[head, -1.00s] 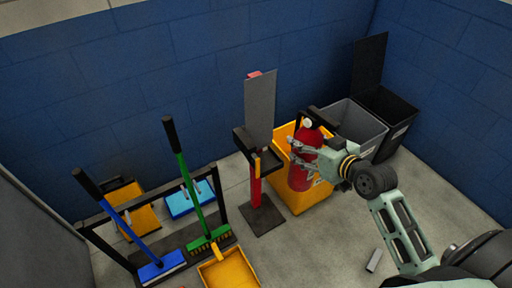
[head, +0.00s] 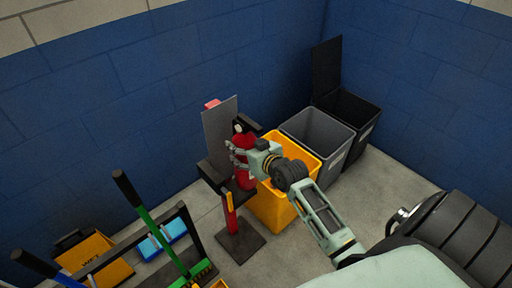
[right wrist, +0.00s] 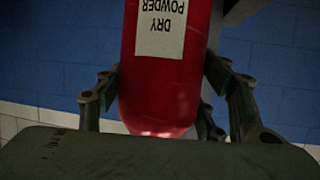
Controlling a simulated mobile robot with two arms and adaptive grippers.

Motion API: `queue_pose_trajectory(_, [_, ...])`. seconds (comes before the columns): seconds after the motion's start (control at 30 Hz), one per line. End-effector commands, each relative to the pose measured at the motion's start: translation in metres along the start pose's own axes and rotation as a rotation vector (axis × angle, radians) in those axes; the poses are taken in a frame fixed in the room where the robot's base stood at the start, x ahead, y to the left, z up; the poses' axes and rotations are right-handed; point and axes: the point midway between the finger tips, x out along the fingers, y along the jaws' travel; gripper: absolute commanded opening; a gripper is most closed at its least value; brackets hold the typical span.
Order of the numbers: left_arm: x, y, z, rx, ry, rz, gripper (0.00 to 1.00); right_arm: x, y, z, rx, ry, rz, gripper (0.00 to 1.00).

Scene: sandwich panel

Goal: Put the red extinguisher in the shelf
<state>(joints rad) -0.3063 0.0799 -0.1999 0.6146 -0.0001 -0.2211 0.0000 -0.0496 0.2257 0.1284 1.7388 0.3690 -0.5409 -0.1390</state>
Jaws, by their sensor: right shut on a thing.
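The red extinguisher (head: 243,162) is in my right gripper (head: 238,155), which is shut around its body. In the right wrist view the extinguisher (right wrist: 165,80) fills the middle between the fingers, its "DRY POWDER" label upside down. The shelf is a dark stand with a red post (head: 230,212), a black holder (head: 213,176) and a grey back panel (head: 219,135). The extinguisher is at the stand's right side, near the holder, roughly upright. I cannot tell whether it touches the holder. My left gripper is not in view.
A yellow bin (head: 272,207) stands just right of the stand, with a grey bin (head: 318,140) and a black bin (head: 362,118) beyond. A rack with a blue broom and a green broom (head: 150,225) is at the left. A blue wall closes the back.

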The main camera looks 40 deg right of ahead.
Motion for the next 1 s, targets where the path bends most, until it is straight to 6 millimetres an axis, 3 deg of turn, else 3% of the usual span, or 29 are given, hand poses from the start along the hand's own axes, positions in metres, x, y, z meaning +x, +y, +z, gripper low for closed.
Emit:
queue_pose_trajectory(0.1, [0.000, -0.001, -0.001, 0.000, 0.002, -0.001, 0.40, 0.021, -0.012, -0.003, 0.003, 0.016, 0.000, 0.01])
queue_pose_trajectory(0.3, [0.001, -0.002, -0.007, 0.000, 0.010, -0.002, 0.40, 0.041, -0.024, 0.003, 0.001, 0.016, 0.001, 0.01])
queue_pose_trajectory(0.47, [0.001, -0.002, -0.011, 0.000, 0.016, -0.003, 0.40, 0.046, -0.026, 0.006, -0.001, 0.017, 0.001, 0.01])
queue_pose_trajectory(0.77, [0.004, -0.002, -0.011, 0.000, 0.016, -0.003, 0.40, 0.059, -0.026, 0.038, 0.000, 0.015, 0.003, 0.01])
queue_pose_trajectory(1.0, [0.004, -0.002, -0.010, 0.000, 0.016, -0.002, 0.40, 0.060, -0.026, 0.040, 0.000, 0.017, 0.003, 0.01])
